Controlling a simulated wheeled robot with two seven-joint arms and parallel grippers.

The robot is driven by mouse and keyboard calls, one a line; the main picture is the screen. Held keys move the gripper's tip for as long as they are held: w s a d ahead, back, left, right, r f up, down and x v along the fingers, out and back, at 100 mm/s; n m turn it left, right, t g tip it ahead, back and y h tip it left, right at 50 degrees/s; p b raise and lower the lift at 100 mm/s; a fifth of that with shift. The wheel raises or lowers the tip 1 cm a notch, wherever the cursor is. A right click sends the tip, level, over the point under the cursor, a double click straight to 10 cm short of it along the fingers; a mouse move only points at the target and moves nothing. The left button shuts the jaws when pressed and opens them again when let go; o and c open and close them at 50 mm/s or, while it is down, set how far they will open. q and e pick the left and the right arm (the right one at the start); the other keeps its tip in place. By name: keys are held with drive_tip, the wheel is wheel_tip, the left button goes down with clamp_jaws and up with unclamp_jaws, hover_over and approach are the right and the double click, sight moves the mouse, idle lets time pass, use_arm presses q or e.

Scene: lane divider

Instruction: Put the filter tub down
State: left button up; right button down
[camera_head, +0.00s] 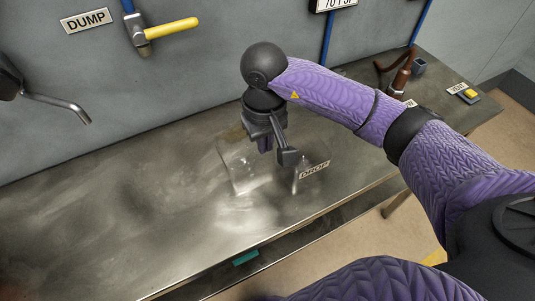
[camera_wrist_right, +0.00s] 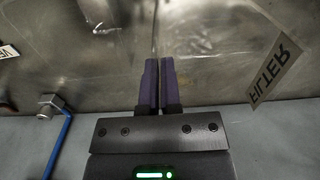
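The filter tub (camera_head: 242,176) is a clear, glassy thing, hard to see against the steel bench, below and left of my right gripper. In the right wrist view a FILTER label (camera_wrist_right: 270,70) shows, its letters turned over. My right gripper (camera_head: 265,148) points down over the tub. Its purple fingers (camera_wrist_right: 159,82) are almost together in the right wrist view, with a thin clear edge between them that looks like the tub's wall. I cannot tell whether the tub's base touches the bench. My left gripper is in neither view.
The steel bench (camera_head: 120,210) is bare at the left. A yellow-handled hammer-like tool (camera_head: 165,30) and a DUMP sign (camera_head: 86,20) are on the wall. A bent metal spout (camera_head: 62,106) juts in at the left.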

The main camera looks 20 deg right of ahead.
sight(245, 159)
wheel_tip(245, 159, down, 4)
drive_tip(key=shift+f, duration=0.2)
drive_tip(key=shift+b, duration=0.3)
drive_tip(key=shift+f, duration=0.2)
drive_tip(key=c, duration=1.1)
unclamp_jaws()
drive_tip(key=shift+r, duration=0.1)
